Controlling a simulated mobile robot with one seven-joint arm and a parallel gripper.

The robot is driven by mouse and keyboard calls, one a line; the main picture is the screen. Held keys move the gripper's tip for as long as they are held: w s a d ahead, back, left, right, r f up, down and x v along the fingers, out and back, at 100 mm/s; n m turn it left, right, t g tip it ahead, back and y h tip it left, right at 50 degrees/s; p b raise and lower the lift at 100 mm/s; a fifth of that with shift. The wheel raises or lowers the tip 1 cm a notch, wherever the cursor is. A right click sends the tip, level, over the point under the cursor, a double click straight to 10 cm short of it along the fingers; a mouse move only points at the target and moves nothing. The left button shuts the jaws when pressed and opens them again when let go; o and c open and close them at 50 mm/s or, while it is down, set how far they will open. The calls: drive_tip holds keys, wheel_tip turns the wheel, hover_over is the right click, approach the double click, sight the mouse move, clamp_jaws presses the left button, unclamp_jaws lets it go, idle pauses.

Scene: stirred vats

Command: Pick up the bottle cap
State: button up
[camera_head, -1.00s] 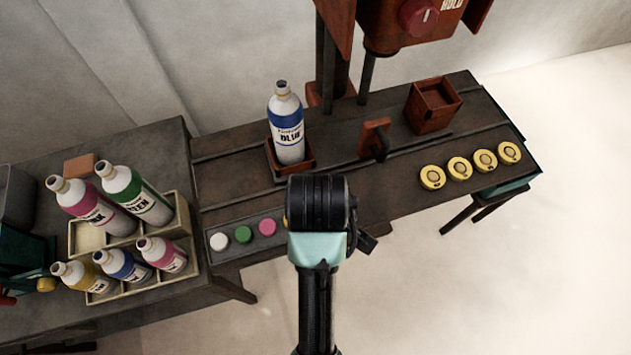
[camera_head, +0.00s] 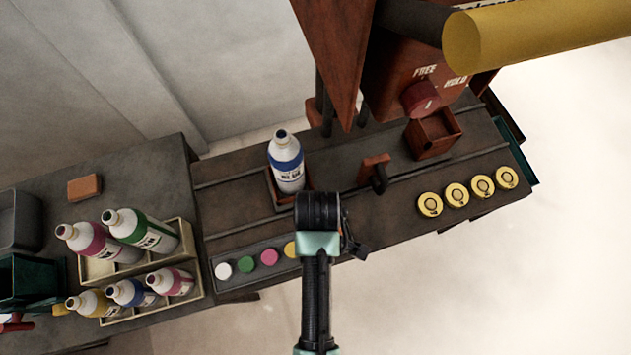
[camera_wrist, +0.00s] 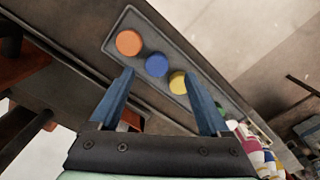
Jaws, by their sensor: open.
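Round bottle caps sit in a row in a grey strip tray (camera_head: 232,284). The head view shows a white cap (camera_head: 223,271), a green cap (camera_head: 245,264), a pink cap (camera_head: 269,257) and part of a yellow cap (camera_head: 291,249). My arm hides the rest. The wrist view shows an orange cap (camera_wrist: 129,43), a blue cap (camera_wrist: 157,65) and a yellow cap (camera_wrist: 178,82). My gripper (camera_wrist: 160,74) is open and empty. Its blue fingers appear on either side of the blue and yellow caps; their height above the tray is unclear. An uncapped blue-labelled bottle (camera_head: 287,163) stands upright behind my arm.
A red-brown press (camera_head: 400,75) stands behind the bench. A yellow cylinder (camera_head: 540,38) crosses the upper right. Several yellow discs (camera_head: 457,195) lie at the right, near an open box (camera_head: 434,135).

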drive_tip(key=shift+w+f, duration=0.15)
drive_tip(key=shift+f, duration=1.2)
drive_tip(key=shift+w+f, duration=0.1)
drive_tip(key=shift+f, duration=1.2)
clamp_jaws()
